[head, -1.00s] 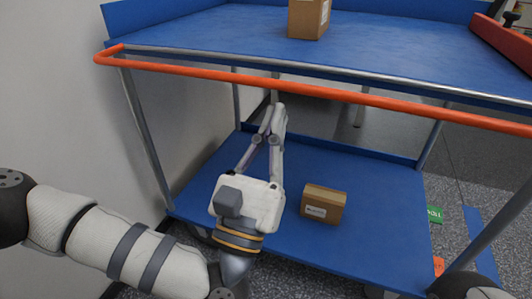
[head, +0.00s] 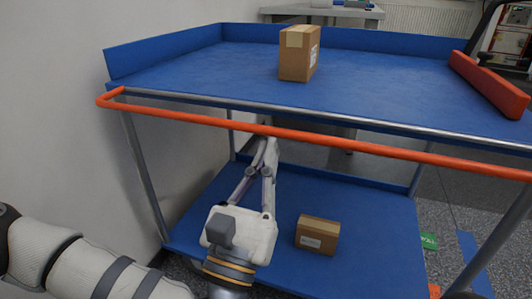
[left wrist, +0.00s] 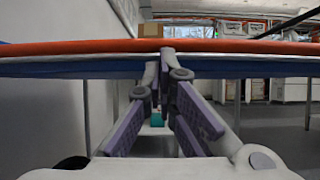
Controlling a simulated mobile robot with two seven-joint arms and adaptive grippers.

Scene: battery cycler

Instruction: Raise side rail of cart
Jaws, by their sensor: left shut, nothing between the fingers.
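The blue cart has an orange side rail (head: 330,143) running along the front of its upper shelf (head: 200,65). The rail sits low, by the shelf's front edge and silver bar. My left gripper (head: 267,145) is shut and empty, pointing up with its fingertips just under the rail. In the left wrist view the rail (left wrist: 80,46) crosses just above the left fingertips (left wrist: 167,56); whether they touch it I cannot tell. My right gripper is out of view.
A cardboard box (head: 299,60) stands on the upper shelf, and another (head: 317,236) on the lower shelf (head: 370,225). A red bar (head: 490,84) lies at the shelf's right side. A pale wall (head: 50,100) stands close on the left.

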